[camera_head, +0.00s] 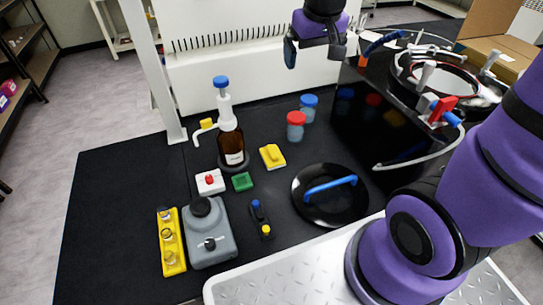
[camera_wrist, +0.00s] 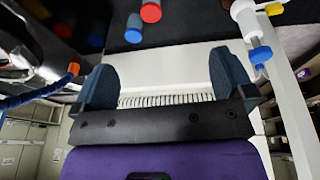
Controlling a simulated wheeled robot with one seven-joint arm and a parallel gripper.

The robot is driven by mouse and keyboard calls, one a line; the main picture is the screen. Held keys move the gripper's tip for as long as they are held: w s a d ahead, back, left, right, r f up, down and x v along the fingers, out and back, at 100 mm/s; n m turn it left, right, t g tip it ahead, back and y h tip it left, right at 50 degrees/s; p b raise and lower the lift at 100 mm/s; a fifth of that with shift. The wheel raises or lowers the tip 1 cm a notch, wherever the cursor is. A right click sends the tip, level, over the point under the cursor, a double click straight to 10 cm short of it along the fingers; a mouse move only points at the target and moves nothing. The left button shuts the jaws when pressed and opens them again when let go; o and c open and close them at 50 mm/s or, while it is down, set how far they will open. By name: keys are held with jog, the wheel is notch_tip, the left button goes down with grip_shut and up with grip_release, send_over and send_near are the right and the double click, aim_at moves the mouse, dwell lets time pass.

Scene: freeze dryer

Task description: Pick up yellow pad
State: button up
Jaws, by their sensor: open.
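The yellow pad (camera_head: 272,156) is a small yellow block with a raised part on top. It lies on the black bench top, right of the brown bottle and left of the red-capped jar. My gripper (camera_head: 315,47) is at the top of the head view, high above the bench and well away from the pad, near the white slotted panel. In the wrist view my gripper (camera_wrist: 163,70) shows two dark blue fingers wide apart with nothing between them. I cannot make out the pad in the wrist view.
A brown bottle (camera_head: 231,148) with a white pump, a red-capped jar (camera_head: 296,126) and a blue-capped jar (camera_head: 309,106) stand nearby. A green block (camera_head: 242,181) and a white block with red button (camera_head: 210,181) lie in front. A black lid (camera_head: 331,204) lies at right.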

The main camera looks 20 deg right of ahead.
jog(key=w+a+f+g, duration=0.1)
jog(key=w+f, duration=0.3)
jog(key=f, duration=0.2)
jog(key=w+a+f, duration=0.1)
jog(key=w+f, duration=0.2)
jog(key=f, duration=0.3)
jog(key=g, duration=0.2)
send_over(273, 152)
notch_tip(273, 152, down, 15)
jog(key=shift+y, duration=0.3)
jog(key=f, duration=0.6)
jog(key=shift+w+d+f, duration=0.2)
jog(key=shift+w+f, duration=0.15)
jog(key=f, duration=0.4)
jog(key=shift+s+a+f, duration=0.15)
jog(key=shift+s+a, duration=0.1)
jog(key=shift+s, duration=0.05)
jog(key=shift+f, duration=0.55)
jog(key=shift+c, duration=0.2)
jog(key=c, duration=1)
